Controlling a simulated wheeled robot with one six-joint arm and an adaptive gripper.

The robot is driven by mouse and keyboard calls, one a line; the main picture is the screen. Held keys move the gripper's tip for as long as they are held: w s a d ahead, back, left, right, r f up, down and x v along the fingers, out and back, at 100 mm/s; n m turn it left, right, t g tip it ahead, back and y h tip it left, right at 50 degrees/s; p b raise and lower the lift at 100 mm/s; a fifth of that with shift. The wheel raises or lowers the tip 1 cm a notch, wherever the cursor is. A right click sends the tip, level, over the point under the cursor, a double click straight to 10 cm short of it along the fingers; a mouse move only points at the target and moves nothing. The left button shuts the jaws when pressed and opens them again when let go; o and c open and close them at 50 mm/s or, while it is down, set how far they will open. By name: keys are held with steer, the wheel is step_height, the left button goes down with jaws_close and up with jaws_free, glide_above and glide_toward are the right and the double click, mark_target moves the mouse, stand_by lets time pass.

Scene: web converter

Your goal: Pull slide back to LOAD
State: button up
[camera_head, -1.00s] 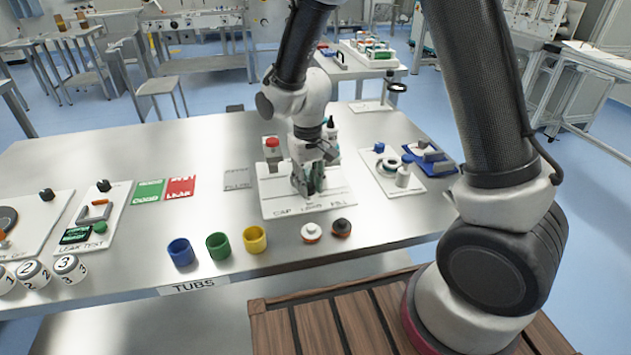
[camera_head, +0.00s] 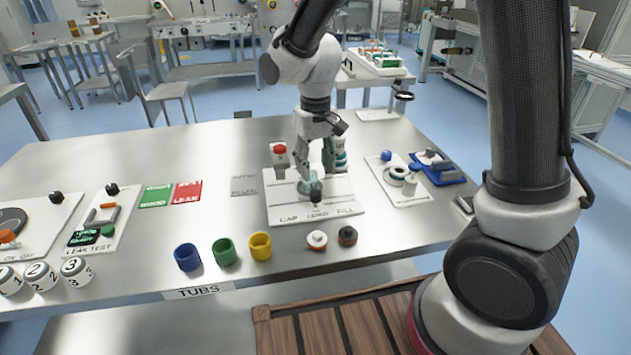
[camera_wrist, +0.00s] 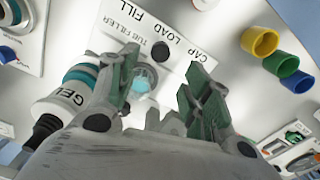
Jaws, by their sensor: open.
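The white tub filler board (camera_head: 340,187) carries the words CAP, LOAD and FILL along its front edge. The slide's black knob (camera_head: 316,196) stands upright behind the word LOAD, roughly in line with it; it also shows in the wrist view (camera_wrist: 160,50). A clear, teal-tinted tub (camera_wrist: 141,82) sits just behind the knob. My gripper (camera_head: 316,162) is open and empty above the board, pointing down, apart from the knob. In the wrist view its green-padded fingers (camera_wrist: 165,65) are spread wide, with the knob showing between them.
A GEL bottle (camera_wrist: 62,100) stands close beside one finger. A red-topped post (camera_head: 279,150) rises at the board's back left. Blue, green and yellow tubs (camera_head: 260,246) and two small caps (camera_head: 317,240) stand in front.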

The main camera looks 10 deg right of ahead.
step_height(320, 180, up, 4)
steer(key=shift+r, duration=0.1)
stand_by(0.4)
steer(key=s+d+r+m+t, duration=0.1)
steer(key=s+d+r+t, duration=0.1)
steer(key=s+d+r, duration=0.4)
steer(key=s+d+r+m+t, duration=0.2)
steer(key=s+d+r, duration=0.4)
steer(key=s+d, duration=0.7)
steer(key=d, duration=0.3)
steer(key=shift+s+d+r, duration=0.35)
